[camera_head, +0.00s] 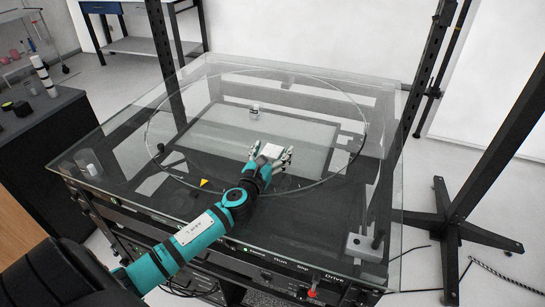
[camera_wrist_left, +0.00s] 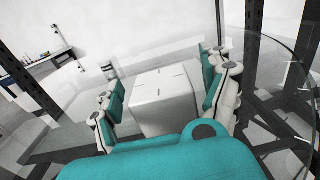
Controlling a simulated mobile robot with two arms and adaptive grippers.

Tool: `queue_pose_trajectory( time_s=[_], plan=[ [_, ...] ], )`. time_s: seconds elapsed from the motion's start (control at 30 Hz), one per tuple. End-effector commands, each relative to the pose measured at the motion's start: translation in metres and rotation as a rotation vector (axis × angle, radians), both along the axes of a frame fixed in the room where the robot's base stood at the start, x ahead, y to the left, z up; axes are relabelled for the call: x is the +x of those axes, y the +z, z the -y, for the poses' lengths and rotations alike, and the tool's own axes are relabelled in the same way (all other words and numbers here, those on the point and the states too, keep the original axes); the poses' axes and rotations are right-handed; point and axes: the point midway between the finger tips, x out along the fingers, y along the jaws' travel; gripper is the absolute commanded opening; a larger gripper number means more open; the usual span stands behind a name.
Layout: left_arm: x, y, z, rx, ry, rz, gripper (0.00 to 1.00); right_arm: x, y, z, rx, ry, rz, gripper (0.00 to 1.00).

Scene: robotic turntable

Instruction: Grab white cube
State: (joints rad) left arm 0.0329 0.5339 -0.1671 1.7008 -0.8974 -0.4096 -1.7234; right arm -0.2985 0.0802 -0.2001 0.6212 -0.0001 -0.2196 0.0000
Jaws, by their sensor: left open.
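The white cube (camera_head: 272,151) sits on the glass turntable (camera_head: 330,180) in the head view, right at my left gripper. In the left wrist view the cube (camera_wrist_left: 165,100) fills the middle, lying between the two fingers. My left gripper (camera_head: 271,154) is open, with a finger on each side of the cube; the wrist view also shows its fingers (camera_wrist_left: 163,95). The cube's underside is hidden. My right gripper is not in view.
A small white and dark cylinder (camera_head: 255,111) stands on the glass beyond the cube. A yellow triangle marker (camera_head: 204,183) lies near the turntable's front edge. A clear cylinder (camera_head: 91,169) is at the left corner. A grey box (camera_head: 365,246) sits at the front right.

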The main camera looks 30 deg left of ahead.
Motion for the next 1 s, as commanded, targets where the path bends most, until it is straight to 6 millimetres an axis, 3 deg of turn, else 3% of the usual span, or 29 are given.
queue_pose_trajectory(
  time_s=[0.23, 0.73, 1.0],
  plan=[
    [0.001, -0.0001, 0.0003, 0.0, -0.001, 0.0, 0.78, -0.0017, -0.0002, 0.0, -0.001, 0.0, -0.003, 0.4],
    [0.0008, 0.0007, 0.0001, 0.001, -0.001, 0.002, 0.14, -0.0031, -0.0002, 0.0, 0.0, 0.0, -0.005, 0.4],
    [0.0009, 0.0027, 0.0, 0.001, -0.001, 0.002, 0.14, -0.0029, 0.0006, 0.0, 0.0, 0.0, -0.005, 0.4]
  ],
)
